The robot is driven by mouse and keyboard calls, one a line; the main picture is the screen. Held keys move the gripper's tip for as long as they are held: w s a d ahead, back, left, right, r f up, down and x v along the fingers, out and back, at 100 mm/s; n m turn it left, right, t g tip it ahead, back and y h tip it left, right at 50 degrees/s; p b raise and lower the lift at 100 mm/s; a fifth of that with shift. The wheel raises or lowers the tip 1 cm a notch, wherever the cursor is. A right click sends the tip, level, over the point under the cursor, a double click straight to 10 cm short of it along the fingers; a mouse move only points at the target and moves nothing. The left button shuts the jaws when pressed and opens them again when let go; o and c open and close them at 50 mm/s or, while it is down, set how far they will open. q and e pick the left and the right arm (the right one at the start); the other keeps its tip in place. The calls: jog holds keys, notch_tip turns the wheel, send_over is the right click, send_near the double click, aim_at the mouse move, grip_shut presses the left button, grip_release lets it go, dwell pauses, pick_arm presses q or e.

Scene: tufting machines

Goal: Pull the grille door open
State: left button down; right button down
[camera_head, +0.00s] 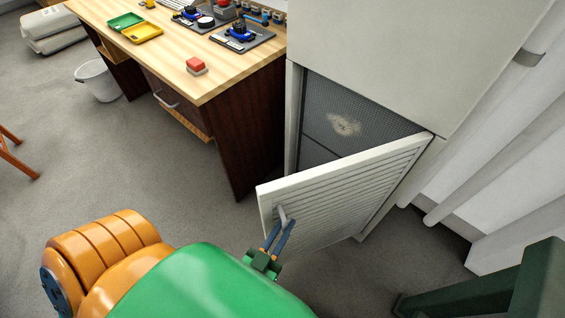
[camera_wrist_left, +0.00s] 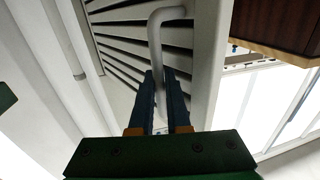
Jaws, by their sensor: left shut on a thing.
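The white louvred grille door (camera_head: 345,184) stands partly open in the head view, swung outward from the pale cabinet (camera_head: 372,50) with its hinge side at the right. Behind it a dark mesh panel (camera_head: 376,126) with a light dusty patch shows. My left gripper (camera_head: 281,222) is at the door's free edge, shut on the door's handle (camera_head: 282,213). In the left wrist view the curved handle (camera_wrist_left: 154,38) runs down between the blue fingers (camera_wrist_left: 160,82), with the louvres behind it. My right gripper is not in view.
A wooden desk (camera_head: 245,75) with a dark side stands left of the cabinet, its near corner close to the door's free edge. White pipes (camera_head: 510,110) run at the right. A white bin (camera_head: 97,80) stands at the left. Grey floor (camera_head: 150,165) is clear before the desk.

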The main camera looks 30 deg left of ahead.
pick_arm(q)
jog(key=c, duration=0.9)
grip_release()
